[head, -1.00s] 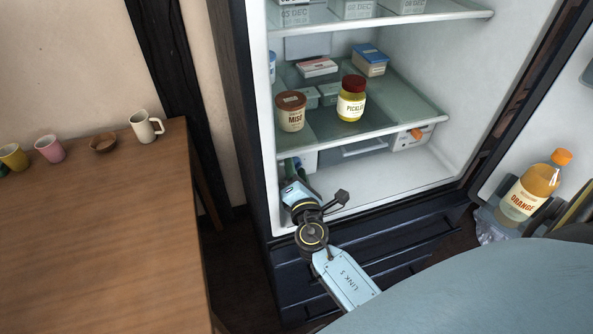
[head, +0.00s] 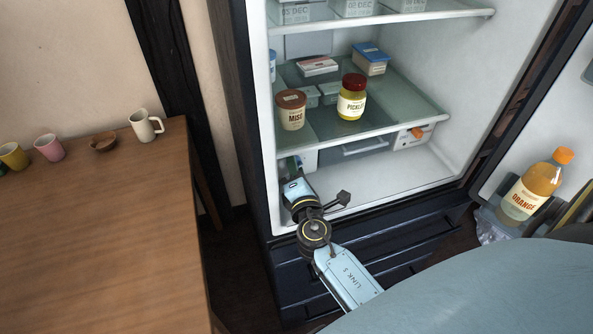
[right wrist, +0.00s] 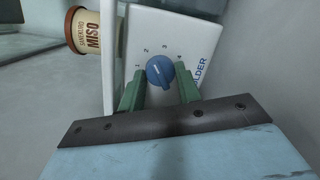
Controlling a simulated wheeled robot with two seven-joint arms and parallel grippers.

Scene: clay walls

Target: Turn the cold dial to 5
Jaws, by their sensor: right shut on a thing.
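The blue cold dial (right wrist: 160,71) sits on a white housing (right wrist: 180,30) in the right wrist view. The numbers 1 to 4 show around it, with part of the word "COLDER" at the right; a 5 is not visible. A pale mark shows on the dial's face, but its exact reading is hard to tell. My right gripper (right wrist: 158,82) is shut on the dial, one green finger on each side. In the head view the right gripper (head: 297,164) reaches under the fridge's lower shelf at the left, and the dial is hidden there. My left gripper is not in view.
The glass shelf (head: 385,122) above my right gripper holds a miso tub (head: 291,110), a pickle jar (head: 352,97) and several boxes. The open door at right holds an orange bottle (head: 536,185). A wooden table (head: 110,240) with cups stands at left.

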